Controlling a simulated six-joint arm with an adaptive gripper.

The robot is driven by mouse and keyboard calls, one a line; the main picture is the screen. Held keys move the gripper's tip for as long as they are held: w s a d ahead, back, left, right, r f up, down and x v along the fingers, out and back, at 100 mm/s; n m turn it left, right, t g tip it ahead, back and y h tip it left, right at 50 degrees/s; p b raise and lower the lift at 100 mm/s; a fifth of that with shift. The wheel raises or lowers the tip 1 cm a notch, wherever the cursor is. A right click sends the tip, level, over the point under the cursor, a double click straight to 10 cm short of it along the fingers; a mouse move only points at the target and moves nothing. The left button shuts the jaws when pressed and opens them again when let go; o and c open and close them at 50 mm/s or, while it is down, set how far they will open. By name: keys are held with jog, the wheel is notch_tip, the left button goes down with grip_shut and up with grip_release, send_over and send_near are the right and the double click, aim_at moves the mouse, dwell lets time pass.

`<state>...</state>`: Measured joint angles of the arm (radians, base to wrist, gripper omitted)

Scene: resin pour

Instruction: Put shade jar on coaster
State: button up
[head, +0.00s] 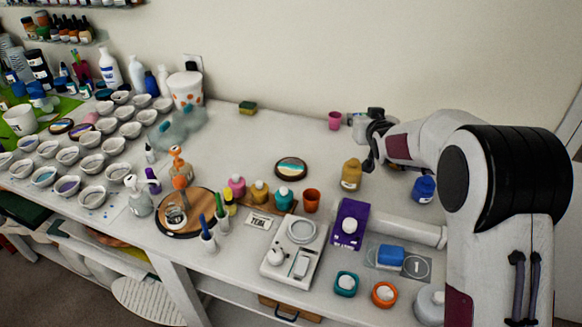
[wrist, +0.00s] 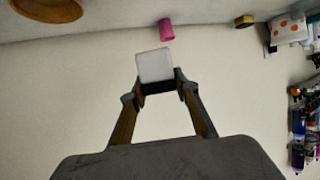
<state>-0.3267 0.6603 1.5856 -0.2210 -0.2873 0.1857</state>
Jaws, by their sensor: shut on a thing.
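My gripper (head: 366,128) is at the right, raised near the back wall. In the wrist view (wrist: 160,91) its fingers are shut on a pale, block-like thing (wrist: 154,65) with a dark band at the fingertips. This thing also shows as a greyish-white shape in the head view (head: 357,122); I cannot tell what it is. A round coaster (head: 291,167) with a dark rim and teal pattern lies on the bench, apart from the gripper. Pink (head: 236,186), mustard (head: 260,193) and teal (head: 284,198) jars stand in a row near a card reading TEAL (head: 258,221).
A mustard bottle (head: 351,175) stands below my gripper, and a pink cup (head: 335,120) behind it. Many bowls fill the left. Bench between the coaster and back wall is clear.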

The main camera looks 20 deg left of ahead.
jog(key=s+a+n+g+y, duration=0.25)
jog(key=s+a, duration=0.35)
jog(key=a, duration=0.6)
jog(key=n+y, duration=0.2)
send_over(287, 174)
jog(key=shift+f, duration=0.2)
jog(key=shift+w, duration=0.1)
jog(key=shift+f, duration=3.15)
jog(key=shift+f, duration=1.85)
jog(key=shift+f, duration=0.15)
jog(key=o, duration=1.2)
jog(key=shift+c, duration=0.2)
